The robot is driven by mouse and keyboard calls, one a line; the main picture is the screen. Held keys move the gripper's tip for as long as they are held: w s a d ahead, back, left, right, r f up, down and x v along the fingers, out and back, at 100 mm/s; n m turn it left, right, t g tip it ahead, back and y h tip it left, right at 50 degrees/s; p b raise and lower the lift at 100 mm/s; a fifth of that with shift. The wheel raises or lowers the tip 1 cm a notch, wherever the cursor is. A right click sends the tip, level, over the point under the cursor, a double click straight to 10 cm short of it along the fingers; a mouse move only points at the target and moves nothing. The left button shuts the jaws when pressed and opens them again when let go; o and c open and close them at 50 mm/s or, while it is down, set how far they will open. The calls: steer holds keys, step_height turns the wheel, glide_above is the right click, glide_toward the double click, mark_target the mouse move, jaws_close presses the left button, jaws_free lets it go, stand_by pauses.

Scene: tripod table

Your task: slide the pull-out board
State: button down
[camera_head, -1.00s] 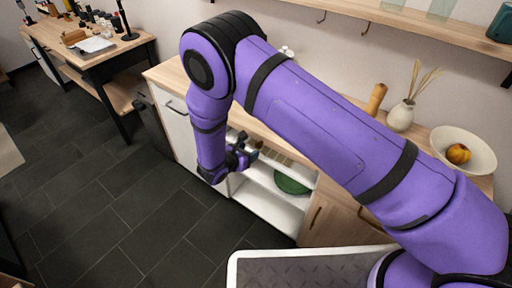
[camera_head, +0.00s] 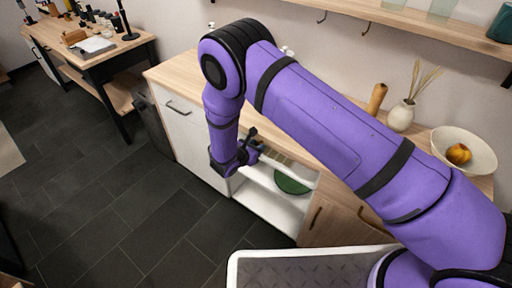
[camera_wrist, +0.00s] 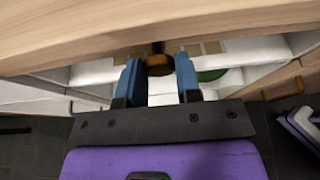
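My gripper (camera_head: 254,147) is at the front of the open white cabinet section, below the wooden counter edge. In the wrist view its two blue fingers (camera_wrist: 158,80) are apart, pointing into the opening. A round brown knob (camera_wrist: 159,68) on a short brass-coloured stem shows between the fingers, just under the counter edge. I cannot tell whether the fingers touch it. The pull-out board itself is not clearly distinguishable; the counter edge and my gripper hide the area behind the knob.
The wooden counter (camera_wrist: 150,30) overhangs close above the fingers. A green round object (camera_head: 291,183) sits in the open cabinet (camera_head: 268,203). A white drawer front (camera_head: 184,128) lies left, a wooden door (camera_head: 325,219) right. A bowl (camera_head: 477,147) and vase (camera_head: 401,116) stand on the counter. The dark floor in front is clear.

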steer(key=s+a, duration=1.5)
steer(key=s, duration=0.5)
steer(key=shift+a, duration=0.4)
steer(key=shift+s, duration=0.1)
steer(key=c, duration=0.8)
jaws_free()
steer(key=v, duration=1)
steer(key=shift+s+a+r, duration=0.2)
steer(key=shift+s, duration=0.1)
